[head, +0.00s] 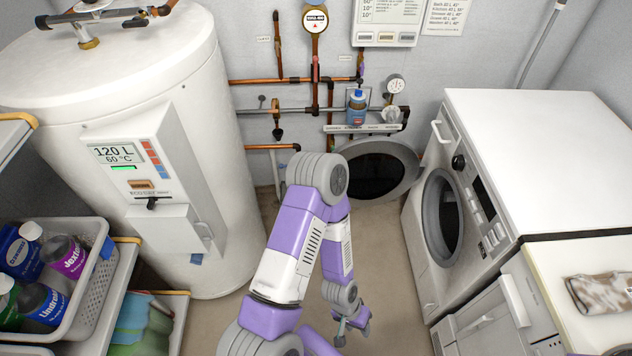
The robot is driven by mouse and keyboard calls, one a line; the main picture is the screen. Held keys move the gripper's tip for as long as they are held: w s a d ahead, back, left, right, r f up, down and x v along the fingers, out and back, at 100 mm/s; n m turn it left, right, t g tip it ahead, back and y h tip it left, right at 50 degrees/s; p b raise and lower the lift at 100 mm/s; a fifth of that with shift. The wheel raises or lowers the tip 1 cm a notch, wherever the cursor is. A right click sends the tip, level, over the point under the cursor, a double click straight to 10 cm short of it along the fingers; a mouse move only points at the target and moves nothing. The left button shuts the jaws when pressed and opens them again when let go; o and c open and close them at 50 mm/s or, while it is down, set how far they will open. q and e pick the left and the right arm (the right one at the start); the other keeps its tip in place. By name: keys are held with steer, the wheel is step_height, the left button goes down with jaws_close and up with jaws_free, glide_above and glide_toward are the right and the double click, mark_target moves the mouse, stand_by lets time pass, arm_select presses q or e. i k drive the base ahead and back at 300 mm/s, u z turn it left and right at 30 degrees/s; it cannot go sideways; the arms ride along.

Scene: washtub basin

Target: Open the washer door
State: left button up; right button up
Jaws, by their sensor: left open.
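The washer (473,180) is the white machine at the right, its front facing left. Its round porthole (441,217) has a grey ring and a dark centre. I cannot tell whether that is closed door glass or an open drum. A larger grey ring with a dark middle (378,172) lies beyond the washer's far edge, by the back wall. I cannot tell whether it is a swung-out door or a basin. My left gripper (352,328) points down at the lower middle, left of the washer front, open and touching neither. My right gripper is out of view.
A white water heater (115,130) stands at the left, with a bottle basket (88,290) below. Copper pipes and a small shelf (355,128) are on the back wall. Floor between is clear.

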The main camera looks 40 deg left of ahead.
mark_target(382, 169)
steer(key=k, duration=0.7)
steer(key=u, duration=0.9)
steer(key=i, duration=1)
